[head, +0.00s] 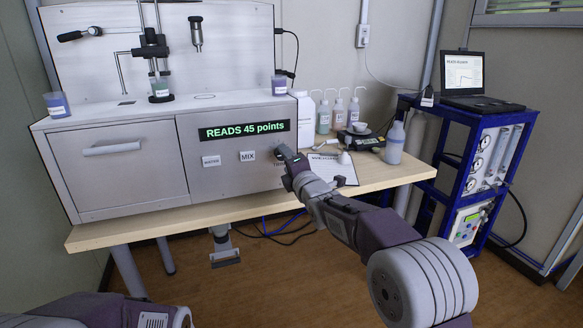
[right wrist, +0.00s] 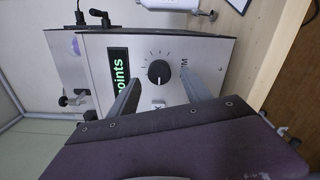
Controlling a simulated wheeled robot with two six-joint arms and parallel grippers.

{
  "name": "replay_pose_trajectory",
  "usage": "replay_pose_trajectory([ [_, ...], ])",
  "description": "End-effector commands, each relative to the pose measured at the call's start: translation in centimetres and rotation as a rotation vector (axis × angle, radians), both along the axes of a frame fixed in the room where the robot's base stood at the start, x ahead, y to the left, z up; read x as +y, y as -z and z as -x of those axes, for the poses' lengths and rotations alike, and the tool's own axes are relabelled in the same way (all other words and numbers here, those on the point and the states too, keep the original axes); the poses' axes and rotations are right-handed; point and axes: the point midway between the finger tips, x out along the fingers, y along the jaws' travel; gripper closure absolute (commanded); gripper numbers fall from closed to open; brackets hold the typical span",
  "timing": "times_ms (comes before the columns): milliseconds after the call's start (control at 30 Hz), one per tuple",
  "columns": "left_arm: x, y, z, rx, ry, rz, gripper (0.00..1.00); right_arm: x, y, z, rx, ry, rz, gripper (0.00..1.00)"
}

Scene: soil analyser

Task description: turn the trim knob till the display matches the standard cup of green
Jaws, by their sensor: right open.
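The trim knob (right wrist: 158,72) is a round black dial with tick marks around it, on the analyser's front panel in the right wrist view. My right gripper (right wrist: 160,68) is open, with one finger on each side of the knob and gaps visible between. In the head view the right gripper (head: 284,154) hides the knob. The display (head: 244,130) reads "READS 45 points" in green; part of it shows in the right wrist view (right wrist: 120,73). A cup with green (head: 160,90) stands under the stirrer. My left gripper is out of view.
On the analyser (head: 110,190), a blue-purple cup (head: 56,104) stands left and a purple one (head: 279,85) right. WATER (head: 211,161) and MIX (head: 247,156) labels are left of the right gripper. Bottles (head: 338,112), a scale (head: 360,138) and a grey bottle (head: 395,143) stand on the right.

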Motion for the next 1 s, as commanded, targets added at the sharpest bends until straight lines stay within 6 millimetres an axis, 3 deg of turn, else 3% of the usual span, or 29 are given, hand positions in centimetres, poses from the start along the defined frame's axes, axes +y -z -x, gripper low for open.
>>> replay_pose_trajectory([
  [100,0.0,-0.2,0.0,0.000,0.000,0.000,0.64,-0.8,-0.2,2.3,0.001,0.000,0.000,0.43],
  [300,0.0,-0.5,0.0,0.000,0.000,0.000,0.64,-1.6,0.0,4.8,0.001,0.000,0.001,0.43],
  [667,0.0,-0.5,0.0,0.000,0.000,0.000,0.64,-1.8,0.0,5.3,0.001,0.001,0.000,0.43],
  [767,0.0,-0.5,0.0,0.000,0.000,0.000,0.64,-3.9,-1.3,5.2,-0.021,0.036,-0.005,0.43],
  [800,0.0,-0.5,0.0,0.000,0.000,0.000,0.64,-6.0,-1.0,5.8,-0.007,0.071,-0.004,0.43],
  [867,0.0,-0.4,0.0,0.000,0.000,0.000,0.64,-8.8,2.5,7.3,0.110,0.127,-0.020,0.43],
  [1000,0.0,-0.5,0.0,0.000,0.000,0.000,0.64,-13.5,13.4,13.2,0.531,0.310,-0.295,0.43],
])
